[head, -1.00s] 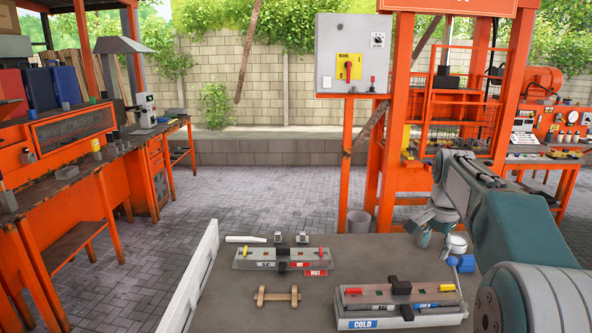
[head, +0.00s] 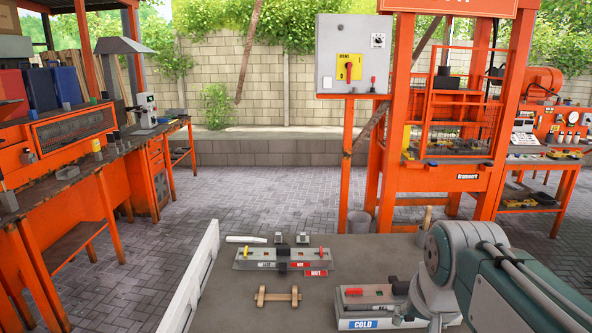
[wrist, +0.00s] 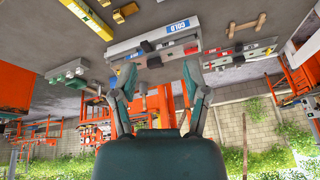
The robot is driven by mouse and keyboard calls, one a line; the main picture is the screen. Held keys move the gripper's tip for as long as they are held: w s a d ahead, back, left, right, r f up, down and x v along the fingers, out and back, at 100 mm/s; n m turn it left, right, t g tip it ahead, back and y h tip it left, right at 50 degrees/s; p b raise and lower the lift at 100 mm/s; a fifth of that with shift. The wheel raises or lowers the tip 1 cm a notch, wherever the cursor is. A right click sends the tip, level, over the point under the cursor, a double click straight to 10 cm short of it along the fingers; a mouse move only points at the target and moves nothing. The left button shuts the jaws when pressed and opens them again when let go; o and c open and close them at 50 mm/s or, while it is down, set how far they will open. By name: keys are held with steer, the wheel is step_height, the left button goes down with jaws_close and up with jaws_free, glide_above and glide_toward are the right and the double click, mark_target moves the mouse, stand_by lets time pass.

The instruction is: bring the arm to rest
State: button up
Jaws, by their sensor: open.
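My gripper (wrist: 159,82) is open in the wrist view, its two fingers spread apart with nothing between them. The wrist view is upside down. My arm is folded up at the lower right of the head view, and the gripper itself cannot be made out there. The grey fixture with the blue COLD label (head: 363,324) lies on the table, partly hidden by my arm. It also shows in the wrist view (wrist: 150,45), apart from the fingers.
A second grey fixture (head: 262,262) with red labels and a wooden dumbbell-shaped piece (head: 278,296) lie on the grey table (head: 225,300). A white board (head: 203,270) edges its left side. An orange press (head: 450,175) stands behind. Yellow bars (wrist: 92,18) show in the wrist view.

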steer(key=s+a+f+n+t, duration=0.1)
steer(key=s+a+f+n, duration=0.1)
steer(key=s+f, duration=0.4)
steer(key=s+n, duration=0.1)
steer(key=s, duration=0.2)
steer(key=shift+s+a+n, duration=0.2)
steer(key=shift+a+n, duration=0.1)
steer(key=shift+a, duration=0.05)
stand_by(0.3)
